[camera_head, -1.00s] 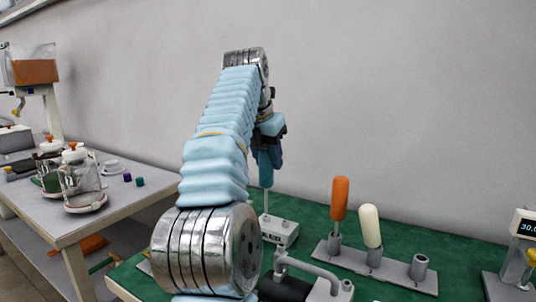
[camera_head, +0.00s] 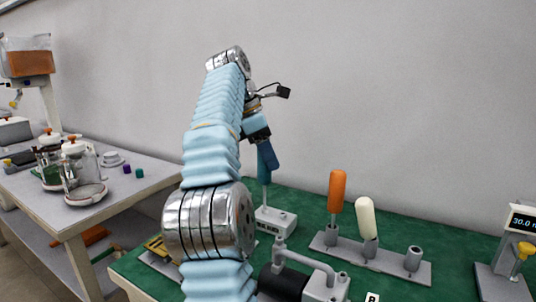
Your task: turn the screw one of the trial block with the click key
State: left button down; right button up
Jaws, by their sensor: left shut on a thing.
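I cannot tell whether the tip sits in a screw; the screws are too small to make out. The block bears dark lettering on its front. My right gripper is out of view.
A grey rack (camera_head: 330,242) holds an orange-handled tool (camera_head: 336,192) and a cream-handled tool (camera_head: 366,218); its right socket is empty. A pump (camera_head: 322,284) stands in front. A display unit (camera_head: 517,232) stands at right. A side table (camera_head: 140,185) with glass canisters is left.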

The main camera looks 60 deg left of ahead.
pick_arm(q)
jog(key=shift+f, duration=0.15)
jog(key=n, duration=0.1)
jog(key=n+y, duration=0.1)
jog(key=r+n, duration=0.1)
jog(key=n, duration=0.1)
jog(key=shift+a+r+y, duration=0.1)
jog(key=shift+a+y, duration=0.15)
jog(key=shift+y, duration=0.05)
jog(key=n, duration=0.2)
jog(key=r+n+y, duration=0.1)
jog(key=n, duration=0.1)
jog(key=r+n+y, duration=0.1)
jog(key=n, duration=0.1)
jog(key=shift+a+r, duration=0.2)
jog(key=shift+r, duration=0.05)
jog(key=shift+f, duration=0.1)
